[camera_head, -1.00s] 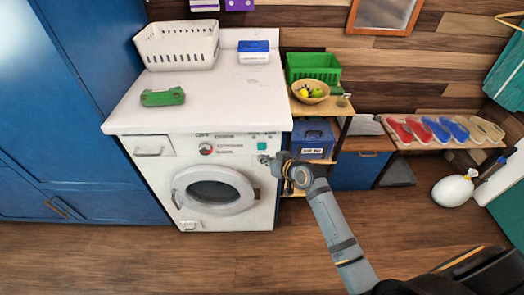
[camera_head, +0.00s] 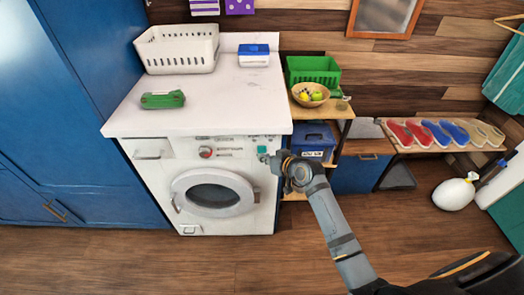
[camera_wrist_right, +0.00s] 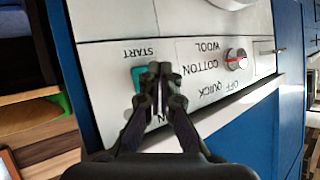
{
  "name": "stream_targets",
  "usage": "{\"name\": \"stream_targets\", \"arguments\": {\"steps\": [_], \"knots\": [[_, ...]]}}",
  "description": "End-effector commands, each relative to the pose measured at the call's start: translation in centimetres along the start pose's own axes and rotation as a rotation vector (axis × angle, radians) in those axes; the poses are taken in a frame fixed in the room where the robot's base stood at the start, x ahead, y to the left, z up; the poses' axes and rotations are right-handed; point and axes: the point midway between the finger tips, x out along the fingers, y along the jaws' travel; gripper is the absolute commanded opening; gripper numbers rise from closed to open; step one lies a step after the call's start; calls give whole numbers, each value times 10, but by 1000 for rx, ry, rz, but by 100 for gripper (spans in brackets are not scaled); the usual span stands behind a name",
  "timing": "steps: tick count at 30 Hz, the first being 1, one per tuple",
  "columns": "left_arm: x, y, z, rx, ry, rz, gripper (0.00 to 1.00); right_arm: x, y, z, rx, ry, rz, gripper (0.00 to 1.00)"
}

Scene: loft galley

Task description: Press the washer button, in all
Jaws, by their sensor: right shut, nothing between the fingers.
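The white washer (camera_head: 160,178) stands at left centre in the head view, its round door closed. Its teal button (camera_head: 262,149) is at the right end of the control panel. The wrist view shows the button (camera_wrist_right: 138,80) beside the word START, partly covered by the fingers. My right gripper (camera_head: 267,158) is shut and empty, with its tips just below and right of the button in the head view. In the wrist view the fingertips (camera_wrist_right: 159,70) overlap the button's edge; I cannot tell if they touch it. My left gripper is out of view.
A red-marked dial (camera_head: 206,152) sits on the same panel. A white basket (camera_head: 177,48), a green object (camera_head: 162,99) and a blue-and-white box (camera_head: 253,55) are on the worktop. An open shelf (camera_head: 343,113) stands right of the washer. The floor in front is clear.

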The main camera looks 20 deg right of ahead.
Motion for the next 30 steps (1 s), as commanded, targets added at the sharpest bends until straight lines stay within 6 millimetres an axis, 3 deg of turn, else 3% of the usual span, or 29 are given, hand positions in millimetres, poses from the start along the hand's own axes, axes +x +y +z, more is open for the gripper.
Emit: {"name": "stream_targets", "arguments": {"steps": [30], "knots": [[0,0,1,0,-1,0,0,6,4,-5,0,0,0,0]]}}
